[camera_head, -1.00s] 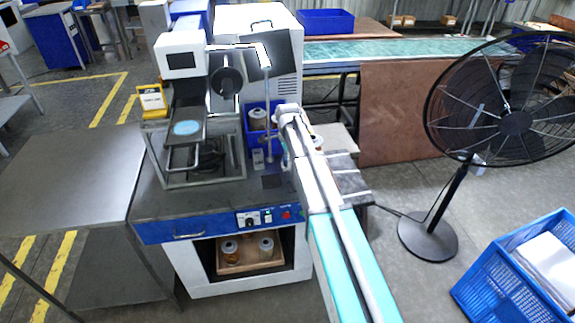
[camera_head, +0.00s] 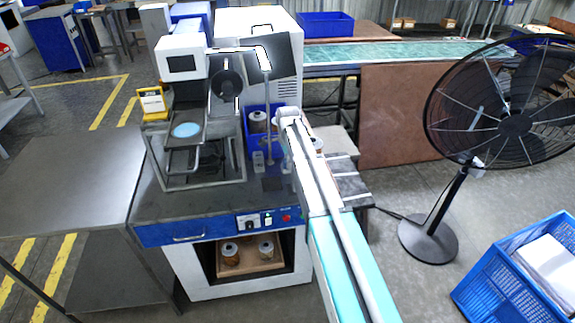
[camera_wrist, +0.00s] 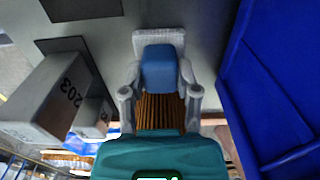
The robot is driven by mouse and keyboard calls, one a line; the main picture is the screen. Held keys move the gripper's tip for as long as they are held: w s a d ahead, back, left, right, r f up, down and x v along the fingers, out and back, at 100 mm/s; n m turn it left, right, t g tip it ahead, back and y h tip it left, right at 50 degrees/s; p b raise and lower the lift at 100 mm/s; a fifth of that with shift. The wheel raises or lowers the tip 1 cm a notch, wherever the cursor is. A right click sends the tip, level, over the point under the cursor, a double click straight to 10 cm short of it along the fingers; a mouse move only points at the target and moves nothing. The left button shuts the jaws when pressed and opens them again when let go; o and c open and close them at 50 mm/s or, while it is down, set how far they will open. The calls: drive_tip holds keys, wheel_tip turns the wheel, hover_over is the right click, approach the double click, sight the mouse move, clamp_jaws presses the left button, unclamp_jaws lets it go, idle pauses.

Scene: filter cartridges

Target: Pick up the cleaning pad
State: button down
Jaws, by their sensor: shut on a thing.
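In the wrist view my gripper (camera_wrist: 160,82) has its two grey fingers closed on either side of a blue block with a speckled light-grey part at its far end. This held thing appears to be the cleaning pad (camera_wrist: 158,66). A brown ribbed piece (camera_wrist: 160,112) shows between the fingers, nearer my palm; I cannot tell whether it belongs to the held thing. In the head view my arm reaches over the right side of the workbench (camera_head: 225,203), and its end mostly hides the gripper and the pad.
In the wrist view grey blocks, one marked 203 (camera_wrist: 48,95), stand left and a blue bin wall (camera_wrist: 285,75) stands close right. In the head view a press machine (camera_head: 181,57) stands left of my arm, a fan (camera_head: 512,122) right. Jars (camera_head: 230,251) sit in the bench's lower opening.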

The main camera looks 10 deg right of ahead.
wheel_tip(320, 180, up, 10)
drive_tip(key=p, duration=1)
idle(0.7)
